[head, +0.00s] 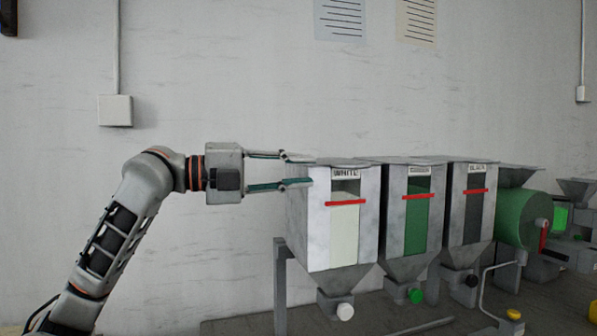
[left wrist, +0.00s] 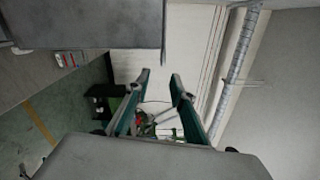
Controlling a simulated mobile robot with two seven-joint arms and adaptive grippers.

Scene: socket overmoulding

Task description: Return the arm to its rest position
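My left arm rises from the lower left in the head view. My left gripper (head: 297,170) points right, with its two fingers apart one above the other and nothing visible between them. The fingertips are at the upper left edge of the hopper labelled WHITE (head: 300,215); I cannot tell whether they touch it. In the left wrist view the left gripper (left wrist: 160,82) also shows its two green-sided fingers spread and empty. My right gripper is in neither view.
A green-windowed hopper (head: 400,235) and a hopper labelled BLACK (head: 457,230) stand right of the white one. A green drum machine (head: 520,220) is further right. A wall box (head: 115,110) hangs above my arm. The space left of the hoppers looks clear.

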